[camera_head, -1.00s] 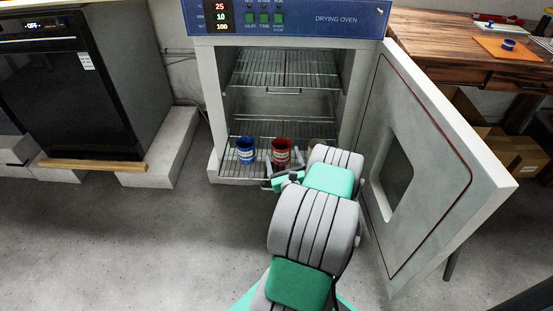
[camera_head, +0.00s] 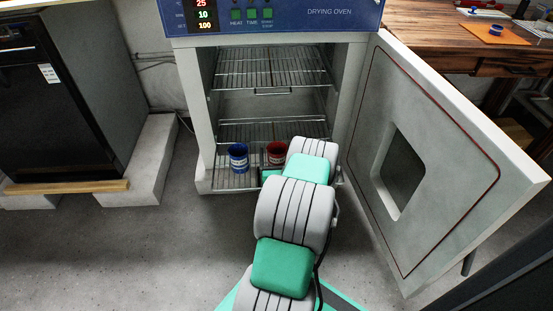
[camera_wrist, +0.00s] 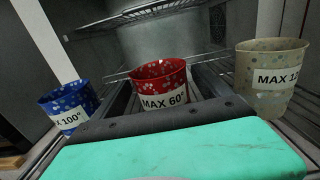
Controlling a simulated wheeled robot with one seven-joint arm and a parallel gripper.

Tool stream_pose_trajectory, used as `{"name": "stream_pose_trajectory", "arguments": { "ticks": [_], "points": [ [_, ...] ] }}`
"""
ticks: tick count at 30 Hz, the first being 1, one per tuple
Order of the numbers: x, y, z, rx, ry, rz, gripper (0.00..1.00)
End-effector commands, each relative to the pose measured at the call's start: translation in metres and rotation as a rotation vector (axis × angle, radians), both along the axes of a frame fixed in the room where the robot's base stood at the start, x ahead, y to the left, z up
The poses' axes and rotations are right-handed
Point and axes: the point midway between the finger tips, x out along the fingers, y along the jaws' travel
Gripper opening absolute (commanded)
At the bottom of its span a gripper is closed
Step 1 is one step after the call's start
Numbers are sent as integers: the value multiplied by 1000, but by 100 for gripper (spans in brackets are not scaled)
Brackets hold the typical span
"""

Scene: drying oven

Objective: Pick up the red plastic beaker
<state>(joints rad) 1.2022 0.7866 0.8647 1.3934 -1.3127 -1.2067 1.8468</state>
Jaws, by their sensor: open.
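The red beaker (camera_head: 276,152) stands upright on the lowest wire rack inside the open drying oven. In the wrist view the red beaker (camera_wrist: 158,80) has pale speckles and a white "MAX 60°" label. My gripper (camera_wrist: 163,73) is open, its dark fingers reaching forward on either side of the red beaker. I cannot tell whether either finger touches it. The beaker's lower part is hidden behind the gripper body. In the head view the gripper is mostly hidden by my arm, low in front of the oven opening.
A blue beaker (camera_wrist: 69,107) stands left of the red one, and a beige speckled beaker (camera_wrist: 271,76) stands close on the right. An upper wire rack (camera_head: 272,68) lies above. The oven door (camera_head: 425,160) stands open at the right. A black appliance (camera_head: 60,95) is at the left.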

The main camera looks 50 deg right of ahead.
Motion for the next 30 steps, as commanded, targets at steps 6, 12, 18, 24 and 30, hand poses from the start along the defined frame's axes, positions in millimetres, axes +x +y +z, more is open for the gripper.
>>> {"name": "stream_pose_trajectory", "arguments": {
  "ticks": [6, 12, 18, 24, 30],
  "points": [
    [20, -24, 1, -1, 1, 2, 87],
    [22, -27, 1, 1, 1, 0, 87],
    [22, -27, 1, 0, 0, 1, 76],
    [22, -27, 1, 0, 0, 1, 60],
    [22, -27, 1, -1, 1, 1, 43]
  ]
}}
